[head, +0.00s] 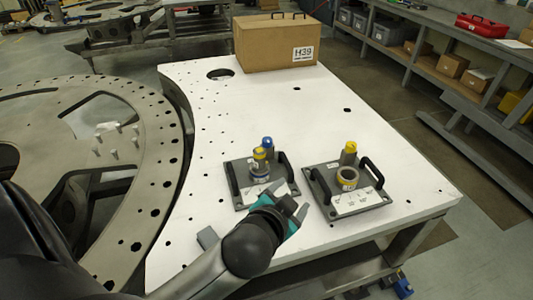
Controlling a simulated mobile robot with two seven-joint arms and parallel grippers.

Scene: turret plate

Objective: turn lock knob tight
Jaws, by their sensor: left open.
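Two dark plates with black handles lie on the white table. The left plate (232,183) carries a yellow-topped knob (260,155), a blue-topped knob (267,143) and a low round collar (260,173). The right plate (318,183) carries a yellow-topped post (349,151) and a round collar with a yellow rim (347,178). I cannot tell which part is the lock knob. My left gripper (292,200), teal and grey, is open and empty-looking just in front of the left plate's near right corner. It hides part of that plate. My right gripper is not in view.
The white table (400,150) has free room behind the plates. A cardboard box (275,45) stands at its far end. A grey block (208,238) lies near the front left. A large holed metal ring (160,165) borders the table's left side. Shelves (440,60) stand at right.

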